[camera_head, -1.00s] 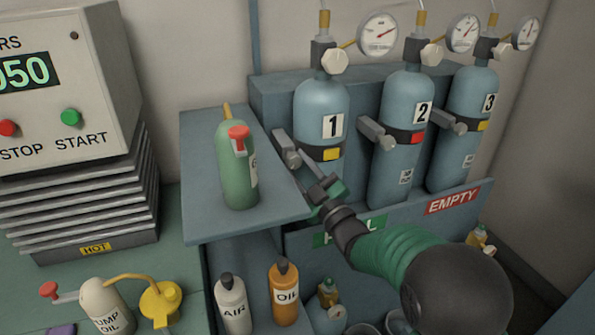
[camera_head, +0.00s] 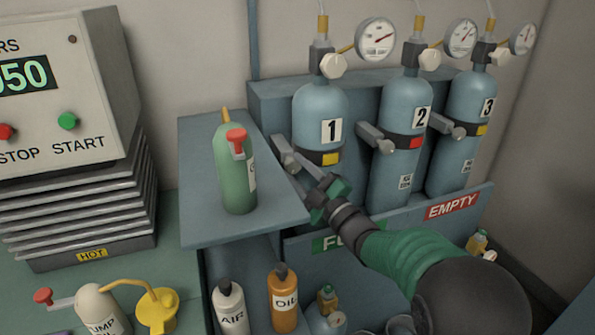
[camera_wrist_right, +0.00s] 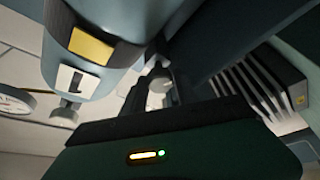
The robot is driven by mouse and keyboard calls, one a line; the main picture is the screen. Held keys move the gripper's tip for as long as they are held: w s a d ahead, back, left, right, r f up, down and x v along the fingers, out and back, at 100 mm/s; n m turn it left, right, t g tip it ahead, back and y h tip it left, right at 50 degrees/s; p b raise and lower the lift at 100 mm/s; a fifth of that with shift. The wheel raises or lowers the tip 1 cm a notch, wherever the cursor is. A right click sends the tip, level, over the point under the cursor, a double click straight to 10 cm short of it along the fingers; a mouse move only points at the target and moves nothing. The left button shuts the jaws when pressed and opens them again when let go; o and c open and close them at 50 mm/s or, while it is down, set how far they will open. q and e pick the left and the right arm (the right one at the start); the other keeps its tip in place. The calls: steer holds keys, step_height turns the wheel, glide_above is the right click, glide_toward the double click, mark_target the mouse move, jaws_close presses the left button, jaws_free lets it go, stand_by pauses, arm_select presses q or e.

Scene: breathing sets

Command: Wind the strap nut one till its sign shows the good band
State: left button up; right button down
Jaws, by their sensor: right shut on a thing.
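Tank 1 (camera_head: 320,108) stands at the left of three blue tanks. Its dark strap carries a small yellow sign (camera_head: 330,159), which also shows yellow in the right wrist view (camera_wrist_right: 92,45). The grey strap nut one (camera_head: 284,152) with its bar sticks out at the strap's left. My right gripper (camera_head: 308,172) reaches up from the lower right and is shut on the strap nut. In the wrist view the fingers (camera_wrist_right: 160,88) close around a pale rounded part; the exact contact is partly hidden. My left gripper is not in view.
Tank 2 (camera_head: 401,110) has a red sign and tank 3 (camera_head: 470,105) a yellow one. A green bottle (camera_head: 237,175) stands on the shelf (camera_head: 205,222) left of my gripper. The rack's front panel (camera_head: 400,222) lies below the tanks. Oil and air bottles stand lower down.

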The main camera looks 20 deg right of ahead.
steer(key=c, duration=1.2)
jaws_free()
steer(key=shift+w+f, duration=0.1)
steer(key=shift+f, duration=0.1)
steer(key=shift+c, duration=0.2)
steer(key=v, duration=1.7)
steer(key=shift+p, duration=0.4)
steer(key=shift+w, duration=0.1)
